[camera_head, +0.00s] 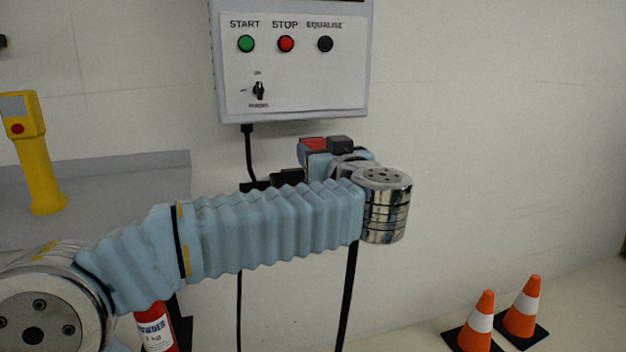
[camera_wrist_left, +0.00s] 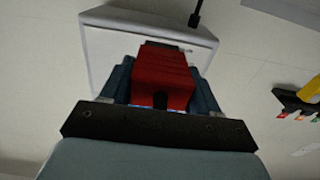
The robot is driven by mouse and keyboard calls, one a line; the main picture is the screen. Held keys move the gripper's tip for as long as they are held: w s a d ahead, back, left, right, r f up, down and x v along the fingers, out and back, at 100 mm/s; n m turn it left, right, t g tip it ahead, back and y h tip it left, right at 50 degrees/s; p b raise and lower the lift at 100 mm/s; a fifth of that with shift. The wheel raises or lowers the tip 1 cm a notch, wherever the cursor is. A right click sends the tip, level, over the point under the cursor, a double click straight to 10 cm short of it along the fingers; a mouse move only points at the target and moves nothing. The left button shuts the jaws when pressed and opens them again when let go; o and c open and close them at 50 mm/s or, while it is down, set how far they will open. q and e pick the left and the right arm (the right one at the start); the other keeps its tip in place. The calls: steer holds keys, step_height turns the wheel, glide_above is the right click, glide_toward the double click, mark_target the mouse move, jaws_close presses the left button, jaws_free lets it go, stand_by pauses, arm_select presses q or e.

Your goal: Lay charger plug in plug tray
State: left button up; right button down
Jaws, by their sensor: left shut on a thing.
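My left gripper (camera_wrist_left: 160,85) is shut on a red charger plug (camera_wrist_left: 164,68), with one finger on each side of it. In the head view the red plug (camera_head: 313,143) shows at the far side of my wrist, below the charger box (camera_head: 300,95); the fingertips are mostly hidden by my arm. In the left wrist view a pale box-like thing (camera_wrist_left: 105,45) lies behind the plug; I cannot tell whether they touch. A dark piece (camera_head: 288,176) shows behind my forearm, mostly hidden. I cannot make out the plug tray for certain. My right gripper is not in view.
A black cable (camera_head: 249,150) hangs from the charger box, and dark cables (camera_head: 348,290) hang below my arm. A yellow handset (camera_head: 38,160) stands on a grey surface (camera_head: 120,180) at left. A red extinguisher (camera_head: 155,330) and orange cones (camera_head: 523,308) are lower down. The right wall is clear.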

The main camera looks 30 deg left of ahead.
arm_select(q)
steer(key=shift+w+a+r, duration=0.1)
steer(key=shift+w+a, duration=0.05)
steer(key=shift+a, duration=0.3)
steer(key=shift+w+a+r, duration=0.1)
steer(key=shift+w+a, duration=0.05)
steer(key=shift+a, duration=0.25)
steer(key=w+a+f, duration=0.2)
steer(key=w+f, duration=0.1)
steer(key=w+a+f, duration=0.2)
steer(key=w+f, duration=0.1)
steer(key=w+a+f, duration=0.2)
steer(key=w, duration=0.2)
steer(key=shift+a+f+b, duration=0.25)
steer(key=shift+f+b, duration=0.05)
steer(key=shift+f, duration=0.1)
steer(key=f, duration=0.2)
steer(key=shift+w+a+f+b, duration=0.2)
steer(key=shift+w+f+b, duration=0.05)
steer(key=shift+f+b, duration=0.1)
steer(key=shift+f, duration=0.5)
